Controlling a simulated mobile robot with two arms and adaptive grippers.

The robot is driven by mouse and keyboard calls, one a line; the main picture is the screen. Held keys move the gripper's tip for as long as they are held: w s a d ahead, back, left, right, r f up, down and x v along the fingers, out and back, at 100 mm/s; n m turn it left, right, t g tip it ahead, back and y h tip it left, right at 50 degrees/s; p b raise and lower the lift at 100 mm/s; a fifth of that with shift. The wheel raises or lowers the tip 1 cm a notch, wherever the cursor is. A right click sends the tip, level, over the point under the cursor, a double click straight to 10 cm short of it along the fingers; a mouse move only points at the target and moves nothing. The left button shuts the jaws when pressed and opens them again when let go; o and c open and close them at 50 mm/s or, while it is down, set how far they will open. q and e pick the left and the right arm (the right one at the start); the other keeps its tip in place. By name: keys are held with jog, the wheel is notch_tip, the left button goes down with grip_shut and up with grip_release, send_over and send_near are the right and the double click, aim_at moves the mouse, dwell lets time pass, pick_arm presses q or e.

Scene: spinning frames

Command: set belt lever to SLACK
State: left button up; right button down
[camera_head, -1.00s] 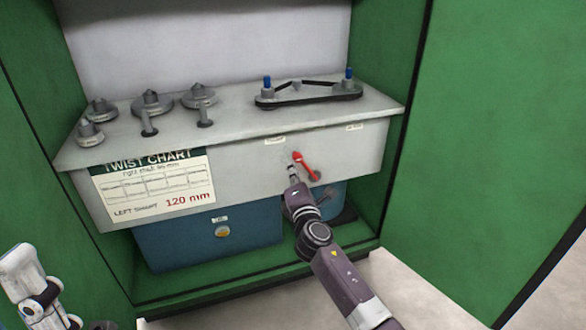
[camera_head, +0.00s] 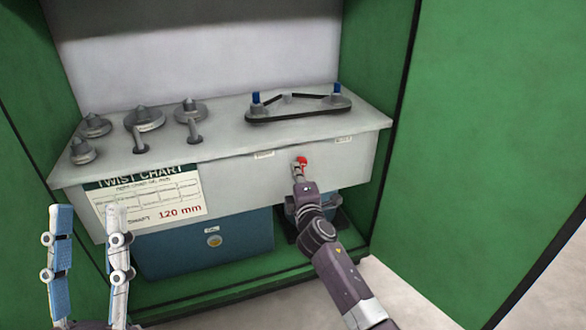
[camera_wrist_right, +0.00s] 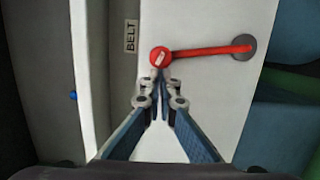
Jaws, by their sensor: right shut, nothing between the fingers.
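The red belt lever (camera_head: 302,160) is on the machine's pale front panel. The right wrist view shows its round red knob (camera_wrist_right: 161,57), red arm and grey pivot disc (camera_wrist_right: 243,50). The lever stands roughly upright on the panel. In the head view, my gripper hides its lower part. My right gripper (camera_head: 298,168) is shut and empty. Its closed fingertips (camera_wrist_right: 161,76) are right beside the knob; I cannot tell whether they touch. A BELT label (camera_wrist_right: 130,35) is near the knob. My left gripper (camera_head: 88,208) is open and empty at lower left, away from the machine.
A belt on blue-topped posts (camera_head: 298,110) and several grey spindles (camera_head: 143,118) stand on the machine's top. A twist chart (camera_head: 150,198) hangs on the front, above a blue box (camera_head: 205,243). Green cabinet walls (camera_head: 480,150) enclose both sides.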

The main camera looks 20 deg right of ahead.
pick_arm(q)
jog(key=w+f+g+y+p, duration=0.25)
jog(key=w+f+g, duration=0.45)
jog(key=f, duration=0.4)
pick_arm(e)
jog(key=d+m, duration=0.1)
jog(key=d+r+m, duration=0.1)
jog(key=shift+d, duration=0.3)
pick_arm(q)
notch_tip(320, 180, down, 12)
jog(key=s+a+g+y+p, duration=0.1)
jog(key=g+y+p, duration=0.1)
jog(key=g, duration=0.4)
jog(key=s+a+f+g+y+p, duration=0.1)
jog(key=s+a+f+g+p, duration=0.1)
jog(key=s+f+g, duration=0.3)
jog(key=s+a+f+n+g+y+p, duration=0.1)
jog(key=s+a+f+g, duration=0.3)
jog(key=s+f, duration=0.4)
jog(key=s+g+y+p, duration=0.1)
jog(key=s, duration=0.4)
jog(key=shift+a, duration=0.3)
pick_arm(e)
jog(key=d+f+m+g, duration=0.1)
jog(key=d+m, duration=0.4)
jog(key=d, duration=0.4)
jog(key=shift+w+m+y, duration=0.2)
jog(key=shift+m+y, duration=0.1)
jog(key=shift+y, duration=0.1)
jog(key=shift+f, duration=0.1)
